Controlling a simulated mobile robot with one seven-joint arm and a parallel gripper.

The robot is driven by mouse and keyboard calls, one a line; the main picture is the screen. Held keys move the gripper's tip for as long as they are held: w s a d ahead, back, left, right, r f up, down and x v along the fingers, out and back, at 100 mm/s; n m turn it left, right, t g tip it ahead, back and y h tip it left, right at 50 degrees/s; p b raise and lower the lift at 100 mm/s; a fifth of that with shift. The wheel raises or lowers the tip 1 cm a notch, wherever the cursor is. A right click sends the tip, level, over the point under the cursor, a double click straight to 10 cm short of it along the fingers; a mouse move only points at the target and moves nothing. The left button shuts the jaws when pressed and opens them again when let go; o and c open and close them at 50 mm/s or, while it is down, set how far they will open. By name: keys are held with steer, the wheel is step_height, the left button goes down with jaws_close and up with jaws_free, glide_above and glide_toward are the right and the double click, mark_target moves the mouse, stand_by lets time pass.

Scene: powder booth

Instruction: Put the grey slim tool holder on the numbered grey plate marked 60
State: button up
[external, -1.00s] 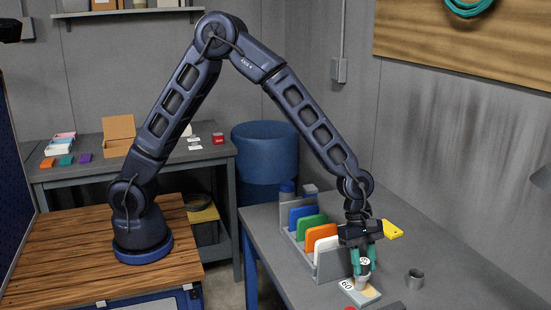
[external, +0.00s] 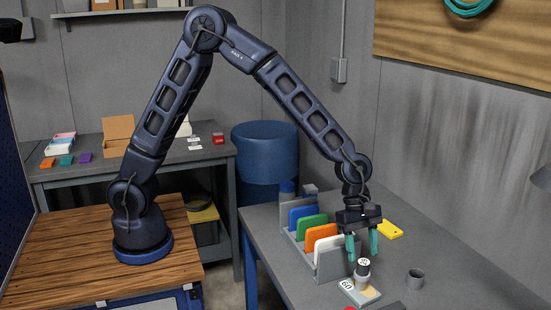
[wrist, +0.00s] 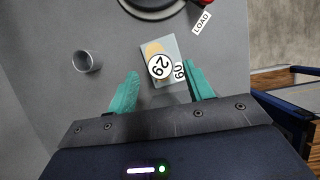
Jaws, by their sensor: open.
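The grey slim tool holder (external: 363,269), with a white round label on top, stands upright on the numbered grey plate (external: 371,297) marked 60. The 60 tag is at the plate's edge. My gripper (external: 361,252) is open and empty above the holder. Its teal fingers are spread to either side, clear of the holder. The holder's foot is hidden in the wrist view.
A grey cup (external: 415,279) stands right of the plate. A grey rack (external: 333,266) with coloured panels is close behind on the left. The wrist view shows a LOAD tag (wrist: 202,22) beside a dark round object.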

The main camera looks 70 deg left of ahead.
steer(key=v, duration=0.8)
steer(key=s+a+r+m+t+y, duration=0.1)
steer(key=s+a+r+m, duration=0.3)
steer(key=a, duration=0.4)
steer(key=s+a+r+m+t, duration=0.1)
steer(key=s+a+r+m, duration=0.15)
steer(key=a+r, duration=0.35)
steer(key=s+a+r+m+t+y, duration=0.15)
steer(key=s+a+r, duration=0.25)
steer(key=a, duration=0.5)
steer(key=s+a+r+m+t+y, duration=0.1)
steer(key=s+a+m+y, duration=0.1)
steer(key=s+a+m, duration=0.8)
steer(key=s+a, duration=0.6)
steer(key=s, duration=0.4)
steer(key=shift+a+r, duration=0.2)
steer(key=shift+a, duration=0.1)
